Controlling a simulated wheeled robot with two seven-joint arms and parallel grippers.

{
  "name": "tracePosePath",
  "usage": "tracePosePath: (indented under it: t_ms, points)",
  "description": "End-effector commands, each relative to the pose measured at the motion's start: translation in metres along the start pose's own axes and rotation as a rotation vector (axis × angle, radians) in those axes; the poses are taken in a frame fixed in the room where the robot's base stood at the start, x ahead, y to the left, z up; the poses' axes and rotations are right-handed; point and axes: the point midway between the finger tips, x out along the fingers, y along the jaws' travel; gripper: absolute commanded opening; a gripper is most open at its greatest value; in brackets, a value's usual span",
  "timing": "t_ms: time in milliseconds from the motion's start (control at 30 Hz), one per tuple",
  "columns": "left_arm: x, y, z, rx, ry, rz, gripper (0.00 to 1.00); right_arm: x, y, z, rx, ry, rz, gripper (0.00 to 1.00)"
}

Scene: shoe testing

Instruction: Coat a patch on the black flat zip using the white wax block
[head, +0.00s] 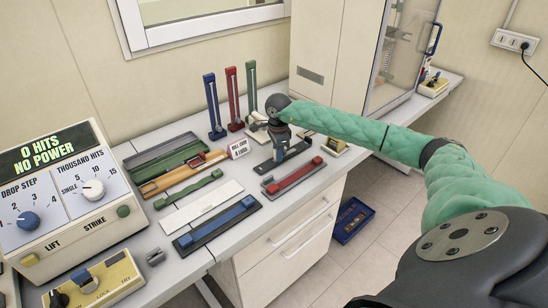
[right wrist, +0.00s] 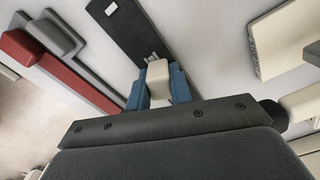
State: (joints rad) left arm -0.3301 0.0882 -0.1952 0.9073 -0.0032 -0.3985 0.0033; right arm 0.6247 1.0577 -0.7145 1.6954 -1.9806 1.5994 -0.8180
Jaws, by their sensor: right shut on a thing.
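The black flat zip (head: 296,150) lies on the bench in the head view, between the grey-and-red strip and the upright posts. It also shows in the right wrist view as a dark strip (right wrist: 124,28) with a small metallic piece near its lower end. My right gripper (head: 279,150) points down over the zip. In the right wrist view its blue fingers (right wrist: 158,88) are shut on the white wax block (right wrist: 158,76), a cream cube. The block is at the zip's near end; I cannot tell whether it touches. My left gripper is out of view.
A grey-and-red strip (head: 294,176) lies close in front of the zip. A control box (head: 65,190) fills the left. The bench edge is near.

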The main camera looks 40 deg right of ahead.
Motion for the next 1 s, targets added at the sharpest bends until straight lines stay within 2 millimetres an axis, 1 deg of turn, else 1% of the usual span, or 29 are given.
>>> tracePosePath:
  t_ms: [267,400,900,1000]
  points:
    - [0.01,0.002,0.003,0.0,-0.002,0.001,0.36,0.001,-0.002,-0.004,0.002,0.001,-0.002,0.03]
    - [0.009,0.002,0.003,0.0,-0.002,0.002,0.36,0.0,-0.001,-0.002,0.003,0.001,-0.001,0.03]
    - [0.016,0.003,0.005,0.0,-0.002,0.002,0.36,0.001,0.012,0.031,-0.001,0.0,-0.001,0.03]
    - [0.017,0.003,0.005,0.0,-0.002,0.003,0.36,0.0,0.014,0.035,0.0,0.0,-0.001,0.03]
